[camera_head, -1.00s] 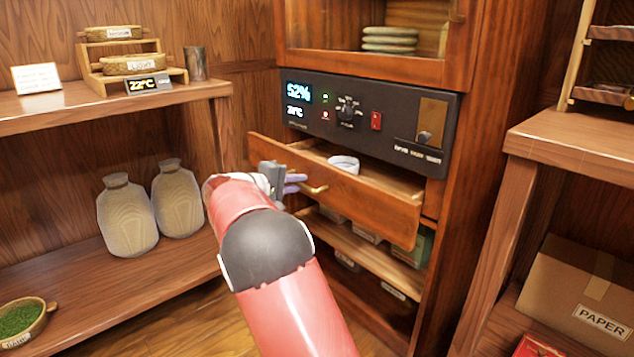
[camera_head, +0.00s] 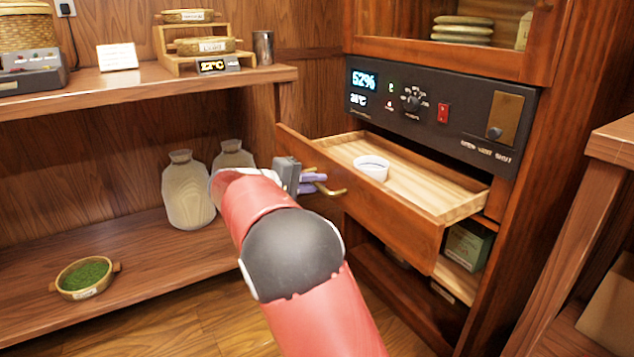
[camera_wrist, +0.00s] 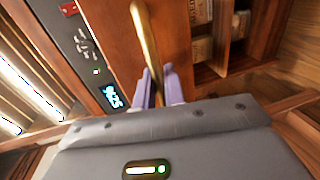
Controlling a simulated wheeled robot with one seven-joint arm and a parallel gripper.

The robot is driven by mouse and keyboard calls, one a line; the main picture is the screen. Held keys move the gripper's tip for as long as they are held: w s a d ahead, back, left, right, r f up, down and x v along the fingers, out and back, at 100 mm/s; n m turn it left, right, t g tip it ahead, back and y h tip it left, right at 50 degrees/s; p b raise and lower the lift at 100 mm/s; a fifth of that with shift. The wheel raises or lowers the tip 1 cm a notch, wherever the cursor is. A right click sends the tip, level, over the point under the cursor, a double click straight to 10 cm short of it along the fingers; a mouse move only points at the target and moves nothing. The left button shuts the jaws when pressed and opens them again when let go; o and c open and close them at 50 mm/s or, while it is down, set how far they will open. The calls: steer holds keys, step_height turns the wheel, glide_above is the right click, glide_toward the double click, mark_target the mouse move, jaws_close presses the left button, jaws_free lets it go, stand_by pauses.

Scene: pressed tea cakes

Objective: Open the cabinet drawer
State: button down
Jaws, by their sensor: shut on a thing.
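The cabinet drawer (camera_head: 385,210) is pulled well out below the black control panel, showing its light wooden inside. A small white round dish (camera_head: 371,167) sits in it. The brass handle (camera_head: 333,190) is on the drawer front; in the wrist view the brass handle (camera_wrist: 146,40) runs down between the fingers. My gripper (camera_head: 318,183) is shut on the handle with its purple fingertips, which also show in the wrist view (camera_wrist: 160,88). My red arm hides part of the space below the drawer.
The control panel (camera_head: 435,115) is above the drawer. Boxes, one of them green (camera_head: 467,243), stand on the shelf below. A left shelf holds pale jars (camera_head: 188,190) and a bowl of green tea (camera_head: 85,277). A wooden counter (camera_head: 610,150) stands at right.

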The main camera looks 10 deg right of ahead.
steer(key=c, duration=1.6)
jaws_free()
steer(key=p+v, duration=0.1)
steer(key=v, duration=0.6)
steer(key=shift+s+a, duration=0.1)
steer(key=shift+a, duration=0.3)
